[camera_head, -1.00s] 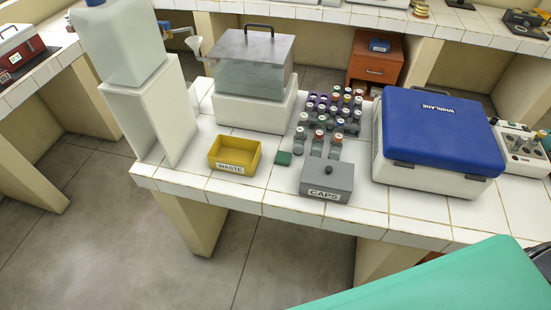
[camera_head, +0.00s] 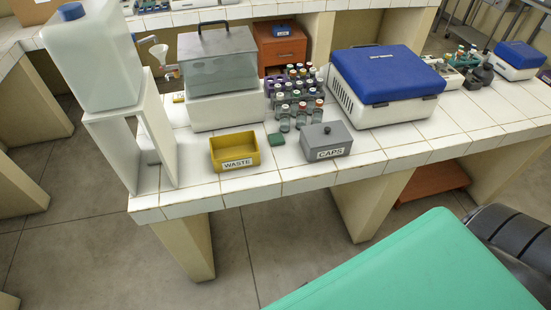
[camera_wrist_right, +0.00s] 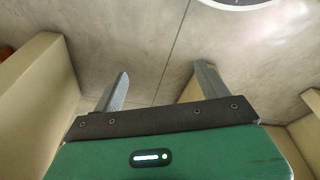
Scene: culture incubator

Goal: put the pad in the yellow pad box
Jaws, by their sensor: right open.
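A small dark green pad (camera_head: 276,140) lies flat on the white tiled bench (camera_head: 300,178). It is just right of an open yellow box (camera_head: 235,163) labelled WASTE and left of a grey lidded box (camera_head: 326,143) labelled CAPS. The yellow box stands near the bench's front edge; the part of its inside that shows looks empty. My right gripper (camera_wrist_right: 161,76) shows only in the right wrist view, with its two fingers apart and nothing between them, above the grey floor. My left gripper is not in view.
Several capped bottles (camera_head: 302,106) stand behind the pad. A clear tank (camera_head: 218,68) on a white base is behind the yellow box. A white stand (camera_head: 100,128) with a large bottle is at left. A blue-lidded machine (camera_head: 388,72) stands at right. The front bench strip is clear.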

